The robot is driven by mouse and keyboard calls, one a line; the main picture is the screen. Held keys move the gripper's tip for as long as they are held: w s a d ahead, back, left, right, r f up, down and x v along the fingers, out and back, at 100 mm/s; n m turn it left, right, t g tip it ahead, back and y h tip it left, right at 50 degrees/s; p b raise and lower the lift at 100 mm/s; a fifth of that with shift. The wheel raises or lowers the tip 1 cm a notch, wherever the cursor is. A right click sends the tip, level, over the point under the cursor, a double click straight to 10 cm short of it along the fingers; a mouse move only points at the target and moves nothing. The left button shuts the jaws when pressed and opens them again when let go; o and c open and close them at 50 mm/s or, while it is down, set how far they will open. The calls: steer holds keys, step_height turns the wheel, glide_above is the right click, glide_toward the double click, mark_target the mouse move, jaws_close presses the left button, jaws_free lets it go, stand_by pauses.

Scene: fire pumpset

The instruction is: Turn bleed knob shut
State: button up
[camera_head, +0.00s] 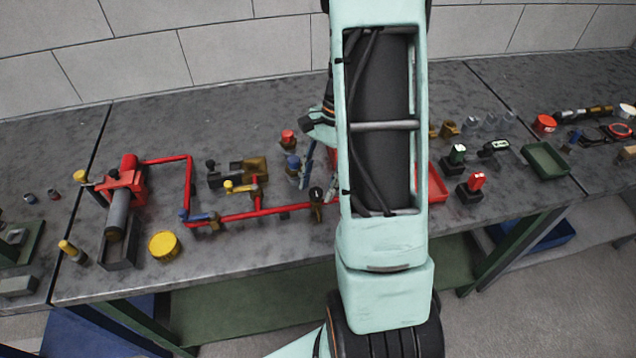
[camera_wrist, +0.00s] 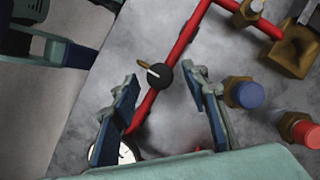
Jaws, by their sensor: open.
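The bleed knob appears to be the small black round knob (camera_wrist: 163,75) with a brass-coloured pointer, on the red pipe (camera_wrist: 182,45) in the wrist view. The pointer sticks out to the upper left. My gripper (camera_wrist: 161,79) is open, with its two blue fingers on either side of the knob in the picture. I see no contact, and the height gap cannot be told. In the head view a dark round part (camera_head: 316,194) on the red pipe seems to be the same knob. My arm hides most of the gripper there; a blue finger shows beside the arm.
A white-faced gauge (camera_wrist: 118,152) lies below the knob, partly behind the left finger. A blue-capped fitting (camera_wrist: 246,93) and a red-capped fitting (camera_wrist: 298,129) stand to the right. A yellow-handled valve (camera_head: 241,187) and a yellow lid (camera_head: 163,246) are on the grey bench.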

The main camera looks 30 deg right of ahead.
steer(key=v, duration=1.2)
